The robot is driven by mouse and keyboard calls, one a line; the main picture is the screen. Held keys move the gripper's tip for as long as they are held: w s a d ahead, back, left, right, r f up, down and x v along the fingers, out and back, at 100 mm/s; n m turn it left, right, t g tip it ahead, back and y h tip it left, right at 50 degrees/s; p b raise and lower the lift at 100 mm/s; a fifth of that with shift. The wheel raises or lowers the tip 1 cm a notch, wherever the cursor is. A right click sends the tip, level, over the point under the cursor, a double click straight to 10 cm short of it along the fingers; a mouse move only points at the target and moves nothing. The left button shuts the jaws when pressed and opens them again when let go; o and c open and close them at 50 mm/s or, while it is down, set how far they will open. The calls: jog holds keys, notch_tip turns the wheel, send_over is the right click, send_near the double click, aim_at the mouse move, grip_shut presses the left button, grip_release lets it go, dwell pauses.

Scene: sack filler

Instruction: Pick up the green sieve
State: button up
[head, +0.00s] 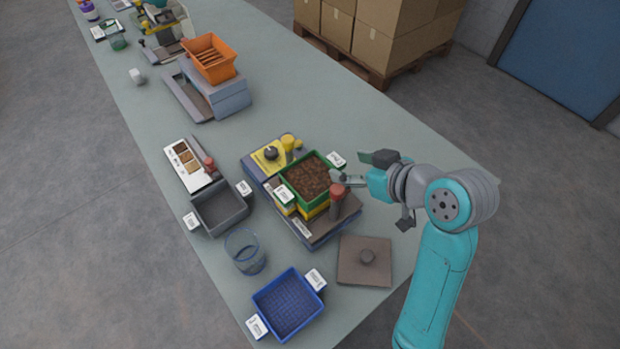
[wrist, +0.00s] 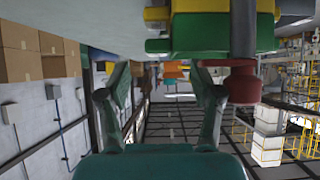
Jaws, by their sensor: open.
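The green sieve (head: 322,203) is a square tray with a green rim, filled with brown material. In the head view it sits on a yellow tray on a blue and grey machine, with white tabs at its sides. My gripper (head: 342,178) is at its right side, close to the rim; I cannot tell whether they touch. In the wrist view my gripper (wrist: 165,100) has its fingers spread apart, with nothing held between them. The green sieve (wrist: 205,33) shows there at the top, beyond the fingers. A red-topped post (head: 337,192) stands beside the sieve, very near my gripper.
A blue sieve (head: 312,306), a grey tray (head: 207,222), a glass (head: 240,266) and a square brown lid (head: 345,274) lie around the machine. An orange tray (head: 224,47) stands farther back. The bench's right side (head: 410,130) is mostly clear.

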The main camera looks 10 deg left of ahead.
aim_at(334, 159)
jog(key=shift+r+x, duration=0.2)
jog(key=shift+x, duration=2.75)
jog(key=shift+a, duration=0.1)
grip_shut()
